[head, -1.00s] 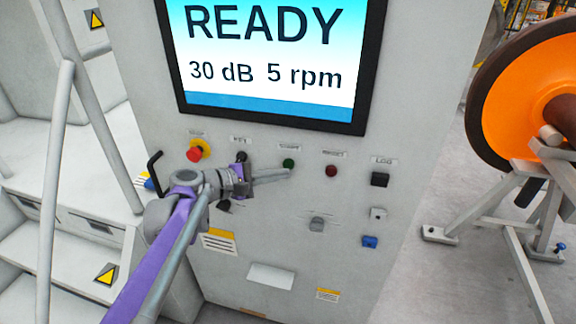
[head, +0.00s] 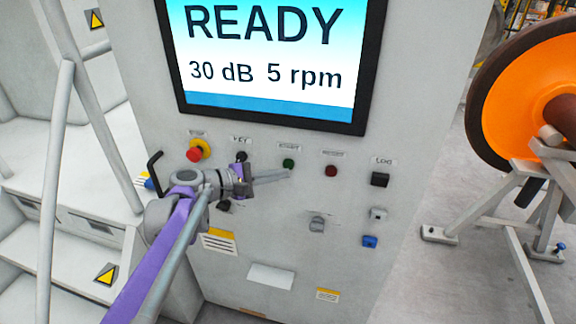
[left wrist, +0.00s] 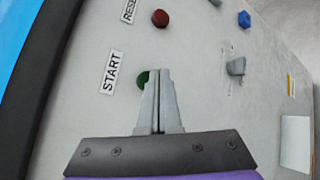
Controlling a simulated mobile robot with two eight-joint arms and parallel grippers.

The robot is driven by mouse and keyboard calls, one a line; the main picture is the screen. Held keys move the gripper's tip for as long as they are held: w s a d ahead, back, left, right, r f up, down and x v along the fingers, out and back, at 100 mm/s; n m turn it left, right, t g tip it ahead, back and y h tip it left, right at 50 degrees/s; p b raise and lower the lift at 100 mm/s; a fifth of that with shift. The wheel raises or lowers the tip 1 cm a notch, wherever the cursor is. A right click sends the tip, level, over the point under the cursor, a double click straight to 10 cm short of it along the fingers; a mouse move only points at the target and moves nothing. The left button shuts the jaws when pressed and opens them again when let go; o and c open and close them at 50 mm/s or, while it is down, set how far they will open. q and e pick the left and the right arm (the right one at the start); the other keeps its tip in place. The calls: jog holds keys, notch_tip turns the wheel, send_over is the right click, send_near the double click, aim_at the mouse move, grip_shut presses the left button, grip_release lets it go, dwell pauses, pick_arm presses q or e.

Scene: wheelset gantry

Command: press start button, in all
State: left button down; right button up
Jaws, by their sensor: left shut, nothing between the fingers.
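The green start button (head: 288,163) is on the grey control panel below the screen, under a small label. In the left wrist view the green button (left wrist: 143,77) shows beside the START label (left wrist: 111,72), partly covered by my fingers. My left gripper (head: 289,174) is shut and empty, its fingertips just below the button in the head view. My right gripper is not in view.
The screen (head: 270,102) reads READY, 30 dB, 5 rpm. An orange wheel (head: 515,90) on a stand is at right. Steps and rails are at left.

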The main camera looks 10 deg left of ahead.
pick_arm(q)
jog(key=shift+w, duration=0.1)
jog(key=shift+w, duration=0.4)
jog(key=shift+w, duration=0.35)
dwell(0.8)
jog(key=shift+s, duration=0.8)
jog(key=shift+s+a+p, duration=0.1)
jog(key=shift+s+p, duration=0.2)
jog(key=shift+s, duration=2.2)
